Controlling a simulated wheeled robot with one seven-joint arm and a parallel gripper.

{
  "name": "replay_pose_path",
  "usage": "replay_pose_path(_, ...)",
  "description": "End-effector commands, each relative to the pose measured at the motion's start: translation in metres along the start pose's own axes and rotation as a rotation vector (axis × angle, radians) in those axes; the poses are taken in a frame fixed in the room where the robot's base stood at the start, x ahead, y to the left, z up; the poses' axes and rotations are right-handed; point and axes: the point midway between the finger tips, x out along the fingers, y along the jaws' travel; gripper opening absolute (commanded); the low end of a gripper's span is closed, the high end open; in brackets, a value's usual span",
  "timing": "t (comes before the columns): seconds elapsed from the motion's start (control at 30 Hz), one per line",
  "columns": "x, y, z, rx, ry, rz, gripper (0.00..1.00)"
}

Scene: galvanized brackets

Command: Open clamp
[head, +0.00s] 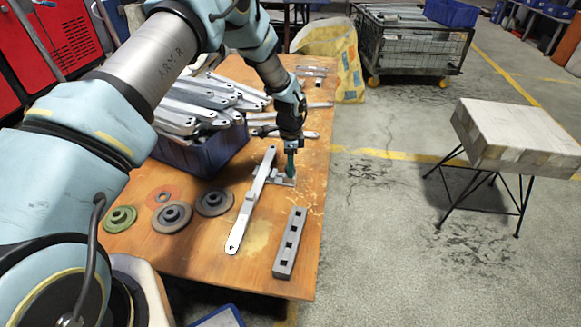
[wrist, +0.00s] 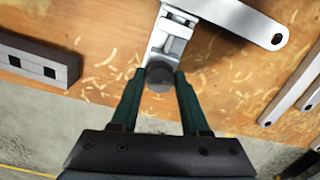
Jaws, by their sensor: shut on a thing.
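The clamp (head: 280,178) is a small grey metal piece on the wooden table, beside the middle of a long pale bracket (head: 240,222). In the wrist view the clamp (wrist: 172,42) runs up from a dark round knob (wrist: 159,78) to the bracket (wrist: 240,16). My gripper (head: 291,172) points down at the clamp's right end. In the wrist view my gripper's green fingers (wrist: 158,84) are shut on the knob, one on each side. Whether the clamp's jaw presses on the bracket is too small to tell.
A dark blue crate (head: 205,152) heaped with brackets stands behind on the left. Round discs (head: 172,215) lie at the table's left. A grey bar with square holes (head: 290,243) lies near the front right edge. More brackets (wrist: 292,92) lie beyond the clamp.

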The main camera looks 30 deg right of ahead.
Motion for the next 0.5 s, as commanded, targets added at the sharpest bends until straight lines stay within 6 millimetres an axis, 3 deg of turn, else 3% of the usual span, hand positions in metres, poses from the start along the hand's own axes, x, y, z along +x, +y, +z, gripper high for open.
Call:
replay_pose_path(0.37, -0.0002, -0.0003, -0.0002, 0.0, 0.001, -0.001, 0.0)
replay_pose_path(0.5, 0.0001, -0.0002, -0.0009, -0.085, 0.001, -0.001, 0.0)
